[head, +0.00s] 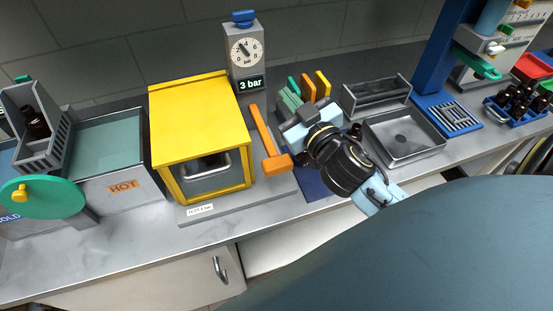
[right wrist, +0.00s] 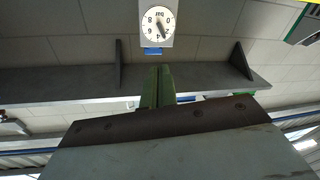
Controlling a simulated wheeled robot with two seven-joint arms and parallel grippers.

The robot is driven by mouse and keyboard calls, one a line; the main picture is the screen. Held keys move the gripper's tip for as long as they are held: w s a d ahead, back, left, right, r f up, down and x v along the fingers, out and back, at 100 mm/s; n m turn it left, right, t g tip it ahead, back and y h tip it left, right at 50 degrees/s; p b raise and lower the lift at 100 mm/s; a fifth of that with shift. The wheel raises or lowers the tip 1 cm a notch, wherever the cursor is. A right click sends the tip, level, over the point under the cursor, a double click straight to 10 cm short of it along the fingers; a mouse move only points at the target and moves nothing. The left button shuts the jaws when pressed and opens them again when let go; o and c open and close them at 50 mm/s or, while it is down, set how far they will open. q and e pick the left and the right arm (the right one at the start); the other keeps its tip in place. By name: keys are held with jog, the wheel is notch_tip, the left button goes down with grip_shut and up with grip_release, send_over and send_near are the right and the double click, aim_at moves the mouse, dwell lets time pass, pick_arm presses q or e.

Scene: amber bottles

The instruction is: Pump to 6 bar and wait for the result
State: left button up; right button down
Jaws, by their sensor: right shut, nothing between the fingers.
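The gauge (head: 246,50) stands on a grey post behind the yellow chamber (head: 190,120), and its display (head: 251,83) reads 3 bar. The gauge dial also shows upside down in the right wrist view (right wrist: 157,22). The orange pump lever (head: 265,135) leans beside the chamber's right side, with its thick orange end (head: 277,164) toward me. A grey container (head: 205,180) sits inside the chamber. My right gripper (head: 288,98) is right of the lever, apart from it; its green fingers (right wrist: 158,86) are shut and empty. My left gripper is out of view.
A label (head: 200,210) marks the chamber's base. Orange (head: 309,88) and yellow (head: 323,84) upright pieces stand just behind my right gripper. A HOT bath (head: 122,188) stands at left; a grey tray (head: 428,147) and a blue crate of amber bottles (head: 492,108) are at right.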

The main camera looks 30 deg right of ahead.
jog(key=w+a+r+n+t+y, duration=0.1)
jog(key=a+r+n+t+y, duration=0.1)
jog(key=a+r+n+y, duration=0.5)
jog(key=n+g+y, duration=0.2)
jog(key=n+g, duration=0.9)
jog(key=g, duration=0.5)
send_over(282, 161)
notch_tip(282, 161, down, 12)
jog(key=r, duration=0.1)
jog(key=shift+f, duration=0.2)
jog(key=shift+f, duration=0.15)
notch_tip(282, 161, down, 8)
jog(key=b, duration=0.7)
jog(key=shift+r, duration=0.25)
jog(key=shift+f+b, duration=0.4)
jog(key=shift+f, duration=0.1)
